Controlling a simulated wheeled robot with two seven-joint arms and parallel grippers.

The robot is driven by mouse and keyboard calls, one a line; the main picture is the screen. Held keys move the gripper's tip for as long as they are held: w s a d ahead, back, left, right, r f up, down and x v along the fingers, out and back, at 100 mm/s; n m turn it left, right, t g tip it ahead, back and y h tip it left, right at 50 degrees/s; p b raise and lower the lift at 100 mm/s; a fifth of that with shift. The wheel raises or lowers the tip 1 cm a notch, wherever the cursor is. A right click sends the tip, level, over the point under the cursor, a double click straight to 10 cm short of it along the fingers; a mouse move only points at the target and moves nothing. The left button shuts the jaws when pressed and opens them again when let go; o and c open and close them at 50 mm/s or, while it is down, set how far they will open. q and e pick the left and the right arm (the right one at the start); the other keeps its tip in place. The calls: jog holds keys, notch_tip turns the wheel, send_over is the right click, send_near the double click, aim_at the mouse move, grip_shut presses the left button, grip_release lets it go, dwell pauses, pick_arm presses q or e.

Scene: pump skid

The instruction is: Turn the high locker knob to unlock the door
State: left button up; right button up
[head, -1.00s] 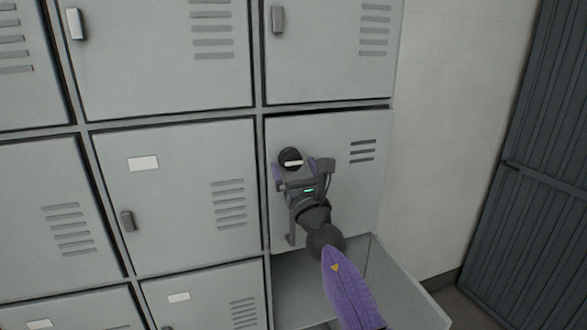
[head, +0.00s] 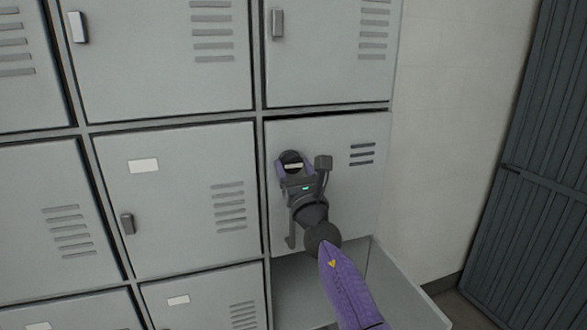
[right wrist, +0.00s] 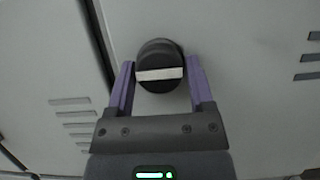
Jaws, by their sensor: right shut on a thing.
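The locker knob (head: 291,160) is a round black knob with a white bar across its face. It sits on the upper left of a grey locker door (head: 350,205), which is closed. In the right wrist view the knob (right wrist: 159,66) is between the two purple fingers, and its white bar lies almost level. My right gripper (head: 293,165) is shut on the knob from below and in front; it also shows in the right wrist view (right wrist: 160,85). My left gripper is not in view.
A lower locker door (head: 395,290) hangs open below, under my right arm. A dark vertical handle (head: 290,235) is on the knob's door. Other closed grey lockers (head: 180,195) fill the left. A pale wall (head: 455,140) and a dark ribbed panel (head: 530,170) stand at right.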

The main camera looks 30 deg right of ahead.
jog(key=shift+m, duration=0.5)
jog(key=m+g+h+p, duration=0.1)
jog(key=m+h, duration=0.1)
jog(key=m, duration=0.2)
jog(key=shift+a+m+h+p, duration=0.15)
jog(key=shift+m+h+p, duration=0.15)
jog(key=shift+p, duration=0.05)
jog(key=m+g+h+p, duration=0.1)
jog(key=m, duration=0.2)
jog(key=m+g+h, duration=0.1)
jog(key=m, duration=0.3)
jog(key=shift+a+r+g+p, duration=0.1)
jog(key=shift+r+g+p, duration=0.05)
jog(key=shift+g+p, duration=0.25)
jog(key=m+g, duration=0.1)
jog(key=m, duration=0.1)
jog(key=m+g+h+p, duration=0.1)
jog(key=m, duration=0.2)
jog(key=shift+a+r+m, duration=0.1)
jog(key=shift+m, duration=0.2)
jog(key=shift+m+g+p, duration=0.8)
jog(key=shift+m+p, duration=0.35)
jog(key=shift+m, duration=0.85)
jog(key=o, duration=1.2)
jog(key=shift+o, duration=0.2)
